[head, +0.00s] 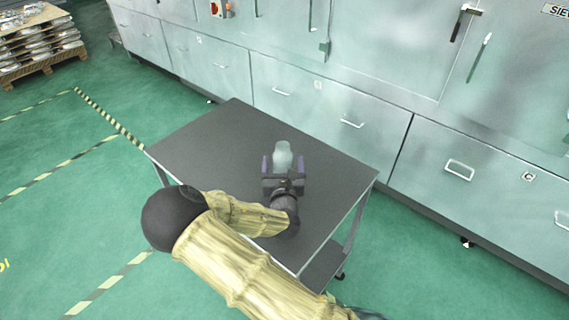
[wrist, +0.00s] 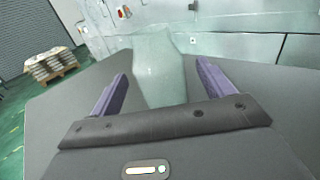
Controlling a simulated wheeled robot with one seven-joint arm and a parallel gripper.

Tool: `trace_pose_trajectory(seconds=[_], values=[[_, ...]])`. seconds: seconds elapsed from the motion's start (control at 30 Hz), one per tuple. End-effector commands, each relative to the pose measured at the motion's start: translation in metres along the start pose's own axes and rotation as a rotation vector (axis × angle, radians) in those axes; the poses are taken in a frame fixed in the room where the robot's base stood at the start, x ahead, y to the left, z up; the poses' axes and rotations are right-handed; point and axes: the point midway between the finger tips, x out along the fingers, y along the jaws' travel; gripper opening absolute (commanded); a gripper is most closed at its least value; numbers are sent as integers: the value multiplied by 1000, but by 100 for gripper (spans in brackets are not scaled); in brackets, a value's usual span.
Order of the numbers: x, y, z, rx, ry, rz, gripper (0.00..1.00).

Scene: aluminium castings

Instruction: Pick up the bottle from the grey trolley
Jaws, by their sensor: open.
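The bottle (head: 283,157) is pale grey-green and translucent, and it is on the dark grey top of the trolley (head: 197,141). My gripper (head: 283,162) is open, with one purple finger on each side of the bottle. In the wrist view the bottle (wrist: 159,72) stands between the two fingers of my gripper (wrist: 160,80), with a visible gap on both sides. The bottle's lower end is partly hidden behind the gripper body in the head view.
Light metal cabinets (head: 330,75) with drawers and handles stand behind the trolley. A pallet of castings (head: 40,42) is at the far left. The trolley top around the bottle is clear. Green floor with striped lines lies to the left.

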Motion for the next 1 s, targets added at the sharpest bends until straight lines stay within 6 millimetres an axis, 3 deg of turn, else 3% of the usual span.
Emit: trace_pose_trajectory(seconds=[0.3,0.87,1.0], values=[[40,1,-2,1,-1,-1,80],[41,1,-3,0,0,0,80],[41,1,-3,0,0,-1,53]])
